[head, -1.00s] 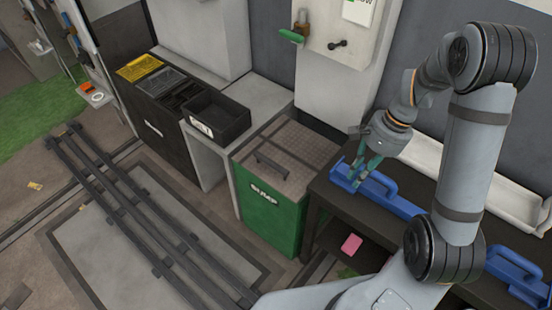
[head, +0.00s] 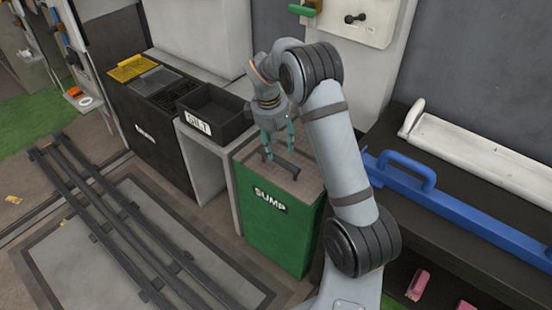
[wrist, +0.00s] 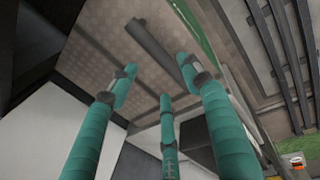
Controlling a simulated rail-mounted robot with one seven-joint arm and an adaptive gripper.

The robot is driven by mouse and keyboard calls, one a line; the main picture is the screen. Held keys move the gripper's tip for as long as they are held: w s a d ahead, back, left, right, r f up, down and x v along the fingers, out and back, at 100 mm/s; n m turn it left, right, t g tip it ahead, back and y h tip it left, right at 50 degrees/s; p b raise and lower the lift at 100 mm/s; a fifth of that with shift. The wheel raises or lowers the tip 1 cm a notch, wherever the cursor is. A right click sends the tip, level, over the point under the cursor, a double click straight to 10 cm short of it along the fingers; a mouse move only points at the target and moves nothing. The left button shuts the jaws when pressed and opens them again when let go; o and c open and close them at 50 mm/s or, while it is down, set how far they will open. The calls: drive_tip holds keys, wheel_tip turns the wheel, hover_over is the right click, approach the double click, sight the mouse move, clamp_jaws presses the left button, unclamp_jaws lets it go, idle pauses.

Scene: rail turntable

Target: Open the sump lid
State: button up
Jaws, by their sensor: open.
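The green sump box (head: 277,222), labelled SUMP, stands with its patterned lid (head: 306,184) lying flat and closed on top. A dark bar handle (head: 284,168) runs across the lid. My gripper (head: 279,150) points down over the lid, close to the handle, with its teal fingers spread and empty. In the wrist view, the handle (wrist: 152,42) lies beyond the fingertips (wrist: 158,78), toward the top of the picture, over the lid plate (wrist: 100,48). I cannot tell whether any finger touches the lid. My arm hides the lid's right back part.
A black bin labelled SILT (head: 213,112) stands left of the sump on a pale bench. A dark cabinet with yellow and grey tops (head: 138,68) is farther left. Right are a blue handled bar (head: 455,208) and a white trough (head: 490,155). Floor rails (head: 110,215) run in front.

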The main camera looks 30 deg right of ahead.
sight(280, 158)
drive_tip(key=f, duration=0.4)
drive_tip(key=d+f, duration=0.1)
drive_tip(key=f, duration=0.1)
drive_tip(key=shift+w+b, duration=0.3)
drive_tip(key=shift+c, duration=1.4)
clamp_jaws()
drive_tip(key=shift+a, duration=0.1)
